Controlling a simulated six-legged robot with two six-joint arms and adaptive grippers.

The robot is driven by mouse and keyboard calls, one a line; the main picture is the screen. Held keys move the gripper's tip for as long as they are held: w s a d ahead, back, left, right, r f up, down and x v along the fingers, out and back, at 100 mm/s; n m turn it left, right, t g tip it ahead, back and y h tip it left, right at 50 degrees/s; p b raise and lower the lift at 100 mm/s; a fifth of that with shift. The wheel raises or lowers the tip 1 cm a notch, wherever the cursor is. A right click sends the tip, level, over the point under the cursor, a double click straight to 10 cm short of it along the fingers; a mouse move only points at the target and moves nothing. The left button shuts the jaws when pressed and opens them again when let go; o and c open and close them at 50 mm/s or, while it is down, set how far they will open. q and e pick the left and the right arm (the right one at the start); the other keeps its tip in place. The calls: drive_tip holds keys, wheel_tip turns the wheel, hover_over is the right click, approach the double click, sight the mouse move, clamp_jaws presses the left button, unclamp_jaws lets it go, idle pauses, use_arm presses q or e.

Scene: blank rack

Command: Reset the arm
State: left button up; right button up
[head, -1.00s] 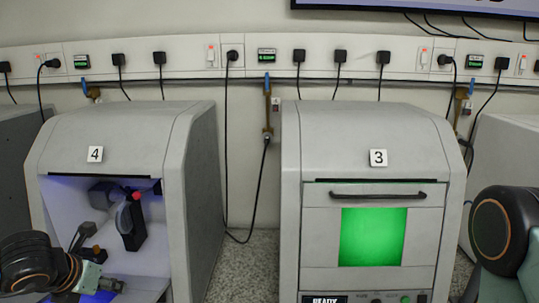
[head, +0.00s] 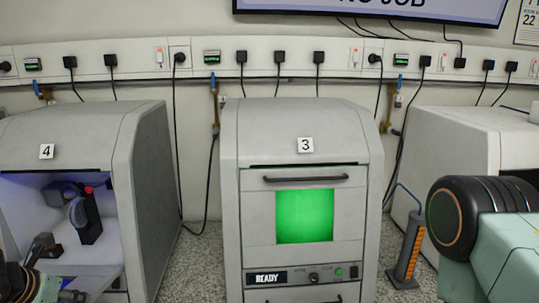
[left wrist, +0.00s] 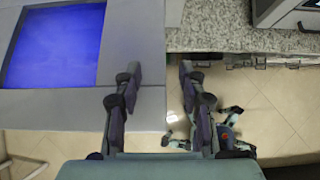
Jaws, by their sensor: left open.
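My left gripper (left wrist: 160,73) is open in the left wrist view. Its two dark fingers are apart with nothing between them. It hangs over the edge of a grey machine surface. In the head view only part of my left arm shows at the bottom left corner, in front of machine 4 (head: 140,190). My right arm's dark round joint shows at the right of the head view; its gripper is out of the picture.
Machine 3 (head: 304,120) is closed, with a green window (head: 305,215) and a READY display. Machine 4 has an open, lit chamber. The left wrist view shows a blue panel (left wrist: 55,43) and tiled floor.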

use_arm(q)
drive_tip(key=shift+w+d+r+m, duration=0.1)
drive_tip(key=shift+d+m, duration=0.05)
drive_tip(key=shift+m, duration=0.4)
drive_tip(key=shift+d+r+m, duration=0.1)
drive_tip(key=shift+m, duration=0.45)
drive_tip(key=shift+w+a+m+t, duration=0.1)
drive_tip(key=shift+w+m+t, duration=0.1)
drive_tip(key=shift+m+t, duration=0.15)
drive_tip(key=s+d+f+m+b, duration=0.3)
drive_tip(key=d+f+m+b, duration=0.4)
drive_tip(key=m, duration=0.5)
drive_tip(key=s+d+f+m+b, duration=0.3)
drive_tip(key=d+f+m, duration=0.1)
drive_tip(key=f+m, duration=0.7)
drive_tip(key=s+d+f+m+g+b, duration=0.4)
drive_tip(key=s+f+m+b, duration=0.1)
drive_tip(key=s+f, duration=0.6)
drive_tip(key=s+d+f+m+g+b, duration=0.3)
drive_tip(key=s+d+f+m+b, duration=0.1)
drive_tip(key=s+f, duration=0.7)
drive_tip(key=shift+s+d+f+m+g+h+b, duration=0.2)
drive_tip(key=shift+s+m+g+h+b, duration=0.35)
drive_tip(key=shift+m, duration=0.4)
use_arm(e)
wheel_tip(320, 180, down, 20)
drive_tip(key=shift+s+d, duration=0.15)
drive_tip(key=shift+d, duration=0.2)
